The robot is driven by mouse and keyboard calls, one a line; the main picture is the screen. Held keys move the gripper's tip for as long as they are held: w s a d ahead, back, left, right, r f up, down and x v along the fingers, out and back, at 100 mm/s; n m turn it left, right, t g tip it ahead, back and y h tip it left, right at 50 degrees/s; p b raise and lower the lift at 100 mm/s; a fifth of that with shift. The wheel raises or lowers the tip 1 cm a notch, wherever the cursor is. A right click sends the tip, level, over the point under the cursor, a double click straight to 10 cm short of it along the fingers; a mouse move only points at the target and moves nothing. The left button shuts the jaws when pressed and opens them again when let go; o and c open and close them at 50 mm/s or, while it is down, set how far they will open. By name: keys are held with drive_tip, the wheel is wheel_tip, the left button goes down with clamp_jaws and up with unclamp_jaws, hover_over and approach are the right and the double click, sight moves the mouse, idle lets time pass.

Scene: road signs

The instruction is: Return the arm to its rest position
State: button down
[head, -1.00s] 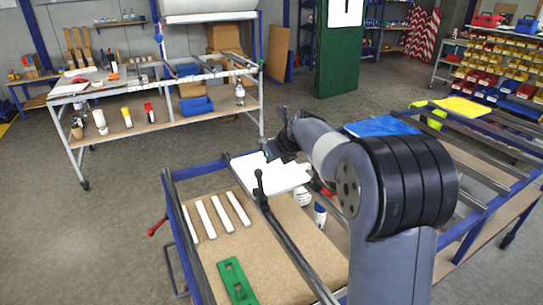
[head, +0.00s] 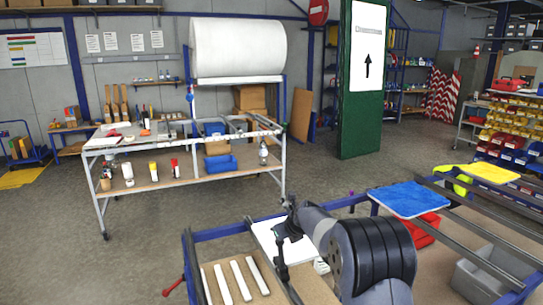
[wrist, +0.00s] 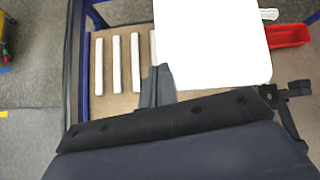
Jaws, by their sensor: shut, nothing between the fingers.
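My arm reaches out over the front bench in the head view. My gripper (head: 287,229) is dark and hangs above a white plate (head: 266,238) on that bench. In the wrist view my gripper (wrist: 160,82) appears as a narrow grey shape, its fingers shut and empty. The white plate (wrist: 212,45) lies to the upper right of the fingers there. I cannot tell the exact height of the fingers above the bench.
Several white strips (head: 240,280) lie on the bench's brown board, left of the plate. A blue plate (head: 408,199) and a yellow plate (head: 487,172) rest on rails to the right. A red bin (head: 420,232) sits below. Open floor (head: 140,255) lies left.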

drive_tip(key=shift+a+f, duration=0.1)
drive_tip(key=shift+f, duration=0.2)
drive_tip(key=shift+r, duration=0.1)
drive_tip(key=b+v, duration=0.2)
drive_tip(key=v, duration=0.8)
drive_tip(key=p+x, duration=0.2)
drive_tip(key=x, duration=0.8)
drive_tip(key=shift+w, duration=0.2)
drive_tip(key=shift+s+d+t+y+b, duration=0.15)
drive_tip(key=shift+s+d+t+b, duration=0.15)
drive_tip(key=shift+s+t, duration=0.25)
drive_tip(key=shift+s+d+t+y+b, duration=0.15)
drive_tip(key=shift+s+t+b, duration=0.15)
drive_tip(key=shift+s, duration=0.3)
drive_tip(key=shift+s+d+t+b, duration=0.25)
drive_tip(key=shift+s+t+b, duration=0.1)
drive_tip(key=shift+s+t, duration=0.2)
drive_tip(key=s+b, duration=0.1)
drive_tip(key=s+d+f, duration=0.1)
drive_tip(key=s, duration=0.1)
drive_tip(key=s+b, duration=0.1)
drive_tip(key=shift+s+d+f+b, duration=0.15)
drive_tip(key=shift+d+b, duration=0.15)
drive_tip(key=shift+d, duration=0.05)
